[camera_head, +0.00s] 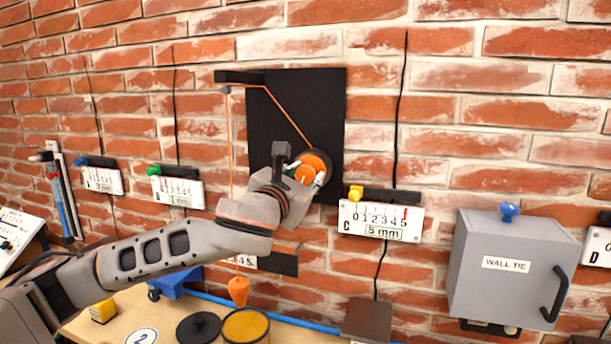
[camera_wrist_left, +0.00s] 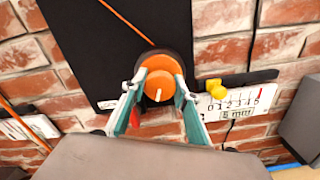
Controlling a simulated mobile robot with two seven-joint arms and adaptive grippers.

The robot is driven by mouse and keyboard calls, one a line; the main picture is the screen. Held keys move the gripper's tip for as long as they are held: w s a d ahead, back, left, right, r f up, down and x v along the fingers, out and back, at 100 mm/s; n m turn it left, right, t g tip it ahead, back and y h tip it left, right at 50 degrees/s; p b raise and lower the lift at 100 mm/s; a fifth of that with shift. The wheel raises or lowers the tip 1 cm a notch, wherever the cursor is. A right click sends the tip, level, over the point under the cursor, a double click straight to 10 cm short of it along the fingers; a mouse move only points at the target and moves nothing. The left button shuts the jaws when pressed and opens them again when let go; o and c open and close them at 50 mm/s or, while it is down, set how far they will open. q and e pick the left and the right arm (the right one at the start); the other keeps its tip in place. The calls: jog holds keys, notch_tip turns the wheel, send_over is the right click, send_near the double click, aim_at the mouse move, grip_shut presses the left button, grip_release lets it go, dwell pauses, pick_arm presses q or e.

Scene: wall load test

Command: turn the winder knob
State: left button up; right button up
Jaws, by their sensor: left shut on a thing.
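The winder knob (camera_head: 309,173) is a round orange disc on a dark drum, mounted on a black wall board (camera_head: 325,110). It also shows in the left wrist view (camera_wrist_left: 158,84). An orange cord (camera_head: 288,116) runs from the drum up to a black bracket (camera_head: 240,77) and down to an orange plumb weight (camera_head: 238,290). My left gripper (camera_head: 307,176) reaches in from the left, its green and grey fingers on either side of the knob. It is shut on the knob. My right gripper is not in view.
A gauge marked C (camera_head: 381,220) with a yellow knob sits right of the board. A grey box labelled "WALL TIE" (camera_head: 505,262) projects farther right.

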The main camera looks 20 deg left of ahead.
pick_arm(q)
jog(key=m, duration=1.3)
jog(key=shift+m, duration=0.3)
dwell(0.4)
jog(key=o, duration=1.1)
jog(key=shift+s, duration=0.1)
jog(key=s, duration=1.1)
jog(key=shift+s+a, duration=0.2)
jog(key=shift+s, duration=0.2)
